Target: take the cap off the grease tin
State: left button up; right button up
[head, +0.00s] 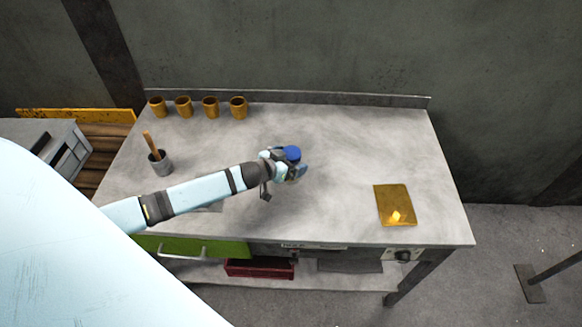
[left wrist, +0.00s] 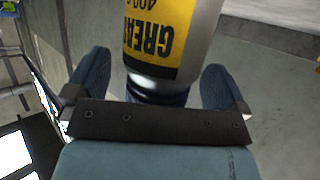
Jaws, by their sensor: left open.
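The grease tin is a grey can with a yellow and black label; in the left wrist view the tin (left wrist: 172,35) stands between my left fingers, its lettering upside down. Its dark blue cap (left wrist: 155,92) is at the end nearest my palm. My left gripper (head: 284,165) is open, with one finger on each side of the tin and cap; gaps show in the left wrist view (left wrist: 156,82). My right gripper is not in view.
The metal bench (head: 330,210) has several yellow cups (head: 210,107) along the back. A grey pot (head: 160,163) with a wooden handle stands at the left. A yellow plate (head: 394,200) with a small glowing piece (head: 396,216) lies at the right. The bench between is clear.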

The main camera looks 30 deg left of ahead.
aim_at(289, 154)
pick_arm(q)
jog(key=c, duration=1.4)
jog(key=shift+o, duration=0.2)
jog(key=shift+r, duration=0.15)
notch_tip(289, 154, up, 20)
jog(key=s+d+r+n+y+p, duration=0.1)
jog(key=s+d+n+y+p, duration=0.1)
jog(key=s+d, duration=0.9)
jog(key=shift+d+r+y+p, duration=0.2)
jog(key=shift+d+y+p, duration=0.15)
jog(key=shift+d, duration=0.55)
